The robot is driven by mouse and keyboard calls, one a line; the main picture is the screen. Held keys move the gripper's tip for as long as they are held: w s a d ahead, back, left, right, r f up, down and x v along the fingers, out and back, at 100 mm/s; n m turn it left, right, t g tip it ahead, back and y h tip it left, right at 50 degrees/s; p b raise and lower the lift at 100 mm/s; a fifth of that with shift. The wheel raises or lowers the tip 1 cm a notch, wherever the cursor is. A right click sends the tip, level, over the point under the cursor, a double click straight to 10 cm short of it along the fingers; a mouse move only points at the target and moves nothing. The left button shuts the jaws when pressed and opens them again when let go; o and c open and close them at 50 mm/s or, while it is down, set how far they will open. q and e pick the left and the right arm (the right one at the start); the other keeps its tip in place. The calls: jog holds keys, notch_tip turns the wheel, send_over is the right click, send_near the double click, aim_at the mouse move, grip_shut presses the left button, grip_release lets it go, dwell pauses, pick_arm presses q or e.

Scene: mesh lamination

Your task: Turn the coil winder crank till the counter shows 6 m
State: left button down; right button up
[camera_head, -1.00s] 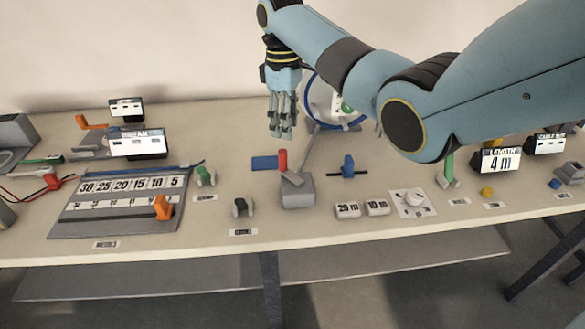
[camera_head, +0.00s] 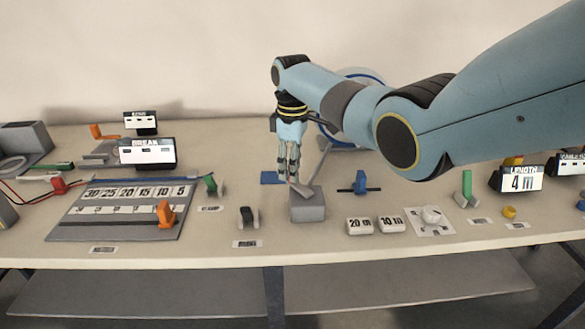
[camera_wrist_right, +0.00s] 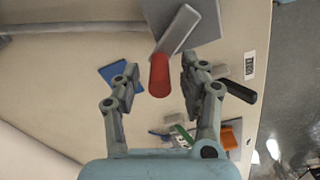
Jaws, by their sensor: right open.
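The coil winder crank is a grey arm (camera_wrist_right: 178,30) with a red handle (camera_wrist_right: 159,75), on a grey block (camera_head: 307,206). My right gripper (camera_head: 290,172) is over the crank from above. In the right wrist view its open fingers (camera_wrist_right: 156,82) stand on either side of the red handle, with gaps to both. In the head view the fingers hide the red handle. The length counter (camera_head: 522,178) at the right reads 4 m. The coil reel (camera_head: 355,78) stands behind my right arm, mostly hidden. My left gripper is not in view.
Buttons marked 20 m (camera_head: 360,226) and 10 m (camera_head: 391,223) and a white dial (camera_head: 432,216) sit right of the crank block. A blue switch (camera_head: 360,183) and a black clip (camera_head: 248,217) stand close by. A numbered board (camera_head: 70,234) lies at the left.

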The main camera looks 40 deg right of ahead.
jog(key=shift+f, duration=0.3)
grip_shut()
jog(key=shift+d+m, duration=0.15)
jog(key=shift+m, duration=0.15)
dwell(0.5)
jog(key=shift+s+d+m+p, duration=0.65)
jog(key=shift+m+p, duration=0.7)
jog(key=shift+m, duration=0.9)
jog(key=shift+s+d+m+p, duration=0.4)
jog(key=shift+d+m+p, duration=0.75)
jog(key=shift+m, duration=1.15)
jog(key=shift+s+d+m+p, duration=0.6)
jog(key=shift+m+p, duration=0.9)
jog(key=shift+m, duration=0.75)
